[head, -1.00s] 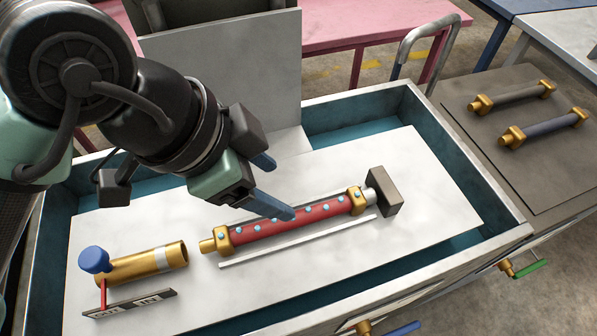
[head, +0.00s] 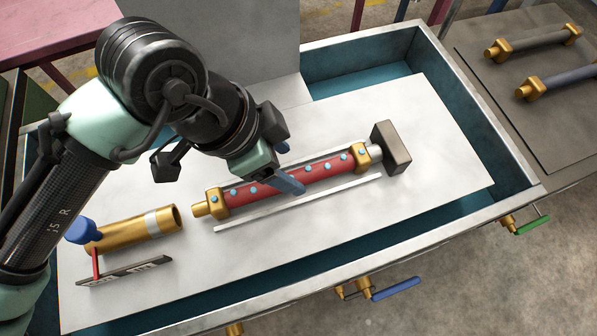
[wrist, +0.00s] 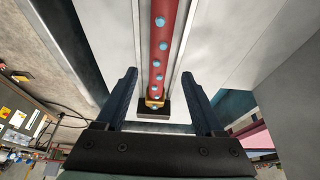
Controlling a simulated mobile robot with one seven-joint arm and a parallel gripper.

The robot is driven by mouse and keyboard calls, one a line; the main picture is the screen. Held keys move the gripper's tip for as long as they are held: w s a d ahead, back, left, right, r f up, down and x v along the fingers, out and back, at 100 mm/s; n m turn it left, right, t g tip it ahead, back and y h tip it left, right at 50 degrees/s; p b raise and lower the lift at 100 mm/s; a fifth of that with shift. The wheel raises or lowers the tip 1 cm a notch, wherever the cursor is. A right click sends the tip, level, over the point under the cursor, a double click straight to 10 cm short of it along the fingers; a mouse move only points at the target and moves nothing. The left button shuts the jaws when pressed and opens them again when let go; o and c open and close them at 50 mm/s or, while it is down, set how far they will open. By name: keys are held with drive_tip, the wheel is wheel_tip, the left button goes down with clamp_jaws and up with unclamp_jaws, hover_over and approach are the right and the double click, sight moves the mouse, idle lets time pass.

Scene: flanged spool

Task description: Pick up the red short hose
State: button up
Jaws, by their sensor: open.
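The red short hose (head: 312,173), dotted with light blue spots and with brass fittings at both ends, lies between two thin white rails on the white board. Its right end meets a grey-brown block (head: 391,148). My gripper (head: 287,166) is open above the hose, near its middle, with one blue finger in front of it in the head view. In the wrist view the red hose (wrist: 163,42) runs between the two open fingers of my gripper (wrist: 166,85), and nothing is held. Whether the fingers touch the rails cannot be told.
The tray's metal rim (head: 440,235) surrounds the board.

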sight(298, 175)
drive_tip(key=x, duration=0.3)
drive_tip(key=shift+s+d+f, duration=0.1)
drive_tip(key=shift+s+f, duration=0.05)
drive_tip(key=shift+f, duration=0.15)
clamp_jaws()
drive_tip(key=shift+r, duration=0.1)
idle(1.1)
